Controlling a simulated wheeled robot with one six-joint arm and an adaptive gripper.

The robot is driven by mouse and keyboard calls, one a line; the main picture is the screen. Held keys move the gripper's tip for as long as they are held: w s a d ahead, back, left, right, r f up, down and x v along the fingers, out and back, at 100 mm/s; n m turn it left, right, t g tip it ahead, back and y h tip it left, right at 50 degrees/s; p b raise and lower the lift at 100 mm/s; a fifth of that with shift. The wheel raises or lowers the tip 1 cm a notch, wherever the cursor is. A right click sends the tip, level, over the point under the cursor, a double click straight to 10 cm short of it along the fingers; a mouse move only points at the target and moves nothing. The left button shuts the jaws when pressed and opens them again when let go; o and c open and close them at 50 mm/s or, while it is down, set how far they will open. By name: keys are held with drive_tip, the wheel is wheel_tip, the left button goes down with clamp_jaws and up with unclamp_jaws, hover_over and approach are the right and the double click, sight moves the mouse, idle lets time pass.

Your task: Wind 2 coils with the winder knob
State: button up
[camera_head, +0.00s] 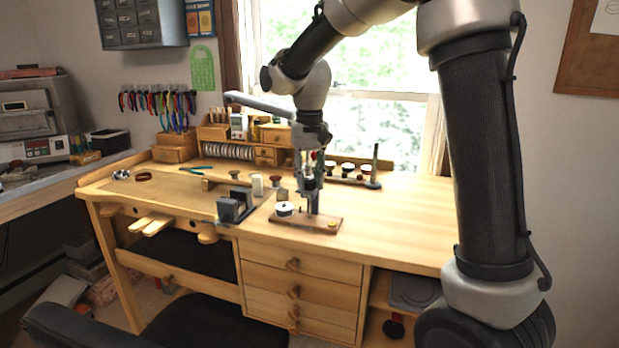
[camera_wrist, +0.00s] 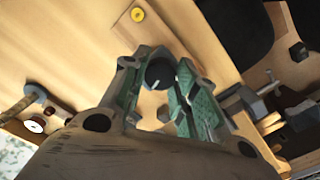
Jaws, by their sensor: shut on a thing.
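The winder stands on a brown wooden base (camera_head: 305,222) near the bench's front edge. A white round spool (camera_head: 285,208) sits at its left and a yellow disc (camera_head: 333,223) at its right end; the disc also shows in the wrist view (camera_wrist: 137,15). My gripper (camera_head: 312,183) is over the winder, pointing down. In the wrist view, its green-padded fingers (camera_wrist: 158,88) are shut on the dark round winder knob (camera_wrist: 160,70), which has a small white mark. In the head view the fingers hide most of the knob.
A dark grey vise-like block (camera_head: 235,206) stands left of the winder. A rack with several spools and an upright post (camera_head: 374,168) is behind. A white cylinder (camera_head: 257,185) and small spools stand behind the winder. The bench's right side (camera_head: 410,225) is clear.

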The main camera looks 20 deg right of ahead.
drive_tip(key=m, duration=0.7)
drive_tip(key=shift+r, duration=0.1)
drive_tip(key=m, duration=0.6)
drive_tip(key=shift+m, duration=0.3)
drive_tip(key=m, duration=0.4)
drive_tip(key=shift+m, duration=2.8)
drive_tip(key=o, duration=1)
